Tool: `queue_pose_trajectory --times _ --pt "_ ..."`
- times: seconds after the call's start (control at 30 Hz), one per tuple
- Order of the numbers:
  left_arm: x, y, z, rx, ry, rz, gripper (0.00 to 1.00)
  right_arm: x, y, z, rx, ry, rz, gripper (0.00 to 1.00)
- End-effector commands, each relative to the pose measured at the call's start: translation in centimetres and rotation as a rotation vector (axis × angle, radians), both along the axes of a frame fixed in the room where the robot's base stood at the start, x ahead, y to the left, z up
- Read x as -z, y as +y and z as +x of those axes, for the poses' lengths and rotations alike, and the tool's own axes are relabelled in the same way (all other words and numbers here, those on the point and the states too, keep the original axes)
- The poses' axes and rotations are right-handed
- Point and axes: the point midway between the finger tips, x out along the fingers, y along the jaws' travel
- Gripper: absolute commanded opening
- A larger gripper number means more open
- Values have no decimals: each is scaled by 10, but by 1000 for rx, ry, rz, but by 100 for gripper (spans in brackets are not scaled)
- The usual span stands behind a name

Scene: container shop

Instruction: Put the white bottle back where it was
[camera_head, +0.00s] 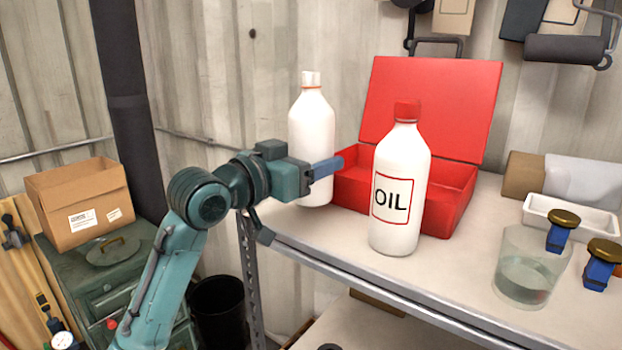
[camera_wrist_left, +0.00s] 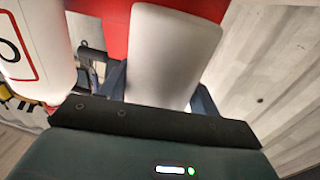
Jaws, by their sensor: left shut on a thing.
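The plain white bottle (camera_head: 313,120) with a white cap and a thin orange neck ring stands upright at the left end of the shelf top (camera_head: 460,285). In the left wrist view the white bottle (camera_wrist_left: 175,50) is between the two fingers (camera_wrist_left: 160,95). Its base is over the shelf; I cannot tell whether it touches. A second white bottle marked OIL (camera_head: 400,190), with a red cap, stands to the right and nearer. My right gripper is not in view.
An open red toolbox (camera_head: 455,205) lies behind the OIL bottle, close to the held bottle. A glass of clear liquid (camera_head: 530,270), blue pieces with brass tops (camera_head: 600,265) and a white tray (camera_head: 575,215) are at the right. A cardboard box (camera_head: 80,205) is at the left.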

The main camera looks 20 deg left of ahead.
Motion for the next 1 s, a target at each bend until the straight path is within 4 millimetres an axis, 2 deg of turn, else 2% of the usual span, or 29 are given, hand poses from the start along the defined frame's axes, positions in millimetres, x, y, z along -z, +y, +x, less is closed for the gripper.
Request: queue_pose_trajectory --times 0.1,0.2,0.6,0.63,0.87,1.0 --pt "20 0 0 0 3 -2 31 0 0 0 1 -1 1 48" --pt "28 0 0 0 2 -1 31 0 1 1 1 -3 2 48" --pt "33 0 0 0 -1 0 31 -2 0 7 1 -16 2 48" --pt "32 0 0 0 0 0 65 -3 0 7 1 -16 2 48" --pt "32 0 0 1 0 0 84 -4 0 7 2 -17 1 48" --pt "32 0 0 1 0 0 84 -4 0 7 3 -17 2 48"
